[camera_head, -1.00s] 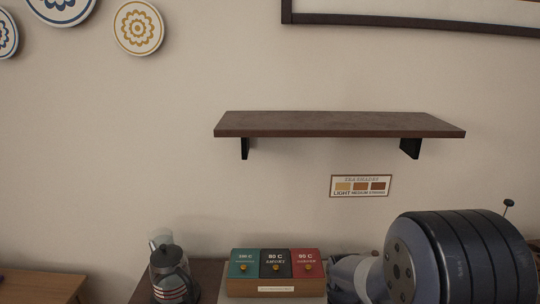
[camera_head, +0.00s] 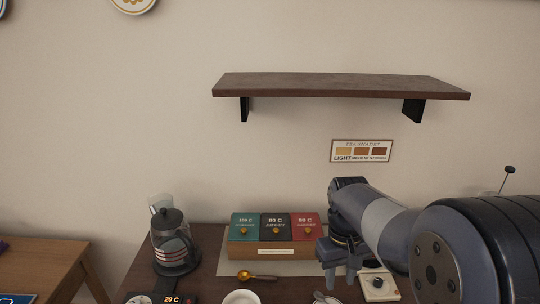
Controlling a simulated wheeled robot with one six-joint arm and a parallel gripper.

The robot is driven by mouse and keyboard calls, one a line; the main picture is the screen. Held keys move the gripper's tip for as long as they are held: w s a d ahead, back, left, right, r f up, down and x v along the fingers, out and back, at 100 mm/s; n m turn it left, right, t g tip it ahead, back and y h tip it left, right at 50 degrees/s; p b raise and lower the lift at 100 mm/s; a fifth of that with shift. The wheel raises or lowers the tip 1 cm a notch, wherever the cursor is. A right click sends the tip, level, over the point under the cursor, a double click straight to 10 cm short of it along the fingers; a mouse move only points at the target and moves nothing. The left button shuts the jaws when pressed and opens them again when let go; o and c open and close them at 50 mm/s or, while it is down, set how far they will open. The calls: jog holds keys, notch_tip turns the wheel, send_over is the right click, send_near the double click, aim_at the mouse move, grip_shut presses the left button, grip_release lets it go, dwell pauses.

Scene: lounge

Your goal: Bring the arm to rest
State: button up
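My arm comes in from the right edge and reaches over the sideboard (camera_head: 210,243). My gripper (camera_head: 341,284) points down beside the right end of the tea box, above the sideboard top. Its two fingers look spread apart with nothing visible between them. The tea box (camera_head: 275,251) has teal, black and red lids. Whether the gripper touches the box cannot be told.
A glass press pot (camera_head: 174,246) stands left of the box. A wall shelf (camera_head: 340,86) hangs above; a wooden table (camera_head: 38,268) stands left.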

jog(key=f, duration=0.3)
jog(key=s+f, duration=0.1)
jog(key=f, duration=0.6)
jog(key=shift+s+d, duration=0.15)
notch_tip(320, 180, up, 5)
jog(key=p, duration=0.5)
jog(key=w+d+r+n+h, duration=0.1)
jog(key=w+d+n+h, duration=0.1)
jog(key=d+n+h, duration=0.3)
jog(key=w+d+r+n+h, duration=0.1)
jog(key=d+r+n+h, duration=0.1)
jog(key=d+n, duration=0.5)
jog(key=w+a+r+n+t+y+p, duration=0.1)
jog(key=w+a+r+n+t, duration=0.3)
jog(key=w+a+n+t, duration=0.7)
jog(key=shift+n+t+y, duration=0.3)
jog(key=shift+n+t, duration=2)
